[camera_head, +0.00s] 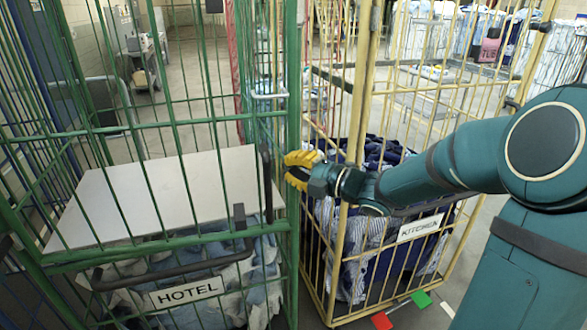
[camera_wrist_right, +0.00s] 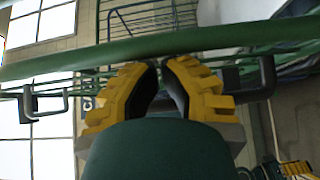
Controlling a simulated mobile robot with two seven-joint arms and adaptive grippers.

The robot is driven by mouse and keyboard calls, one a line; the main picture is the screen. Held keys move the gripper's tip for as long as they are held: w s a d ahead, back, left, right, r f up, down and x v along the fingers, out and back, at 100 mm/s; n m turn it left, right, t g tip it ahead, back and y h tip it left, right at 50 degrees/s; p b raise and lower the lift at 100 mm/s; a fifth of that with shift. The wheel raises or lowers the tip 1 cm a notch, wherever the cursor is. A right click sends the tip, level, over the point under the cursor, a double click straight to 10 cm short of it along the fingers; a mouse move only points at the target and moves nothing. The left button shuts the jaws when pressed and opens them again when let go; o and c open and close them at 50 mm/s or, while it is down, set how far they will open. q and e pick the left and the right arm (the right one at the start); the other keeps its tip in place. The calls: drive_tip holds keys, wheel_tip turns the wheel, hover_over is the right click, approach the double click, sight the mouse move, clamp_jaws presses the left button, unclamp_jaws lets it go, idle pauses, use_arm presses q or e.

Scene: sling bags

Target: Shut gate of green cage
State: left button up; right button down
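The green cage (camera_head: 292,215) with a HOTEL sign (camera_head: 187,291) fills the left of the head view. Its barred front with black handles (camera_head: 240,218) faces me; I cannot tell exactly how its gate stands. My right gripper (camera_head: 289,169), with yellow fingers, is beside the cage's right green post. In the wrist view the fingertips (camera_wrist_right: 161,62) are close together, right at a green bar (camera_wrist_right: 235,38) that crosses over them. Whether they grip it or only touch it is unclear. My left gripper is not in view.
A yellow cage (camera_head: 338,265) with a KITCHEN sign (camera_head: 419,227) and bagged laundry stands close to the green cage's right. A white board (camera_head: 165,195) and light cloths lie inside the green cage. Red and green floor tags (camera_head: 421,299) lie at the front right.

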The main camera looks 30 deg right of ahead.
drive_tip(key=w, duration=0.2)
drive_tip(key=w+d, duration=0.1)
drive_tip(key=w, duration=0.1)
drive_tip(key=w+d, duration=0.1)
drive_tip(key=w, duration=0.1)
drive_tip(key=shift+w+d, duration=0.1)
drive_tip(key=shift+w, duration=0.2)
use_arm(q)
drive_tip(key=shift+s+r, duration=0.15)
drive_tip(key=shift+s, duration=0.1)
use_arm(e)
drive_tip(key=shift+w+d+r, duration=0.2)
drive_tip(key=shift+w+r, duration=0.1)
drive_tip(key=shift+a, duration=0.1)
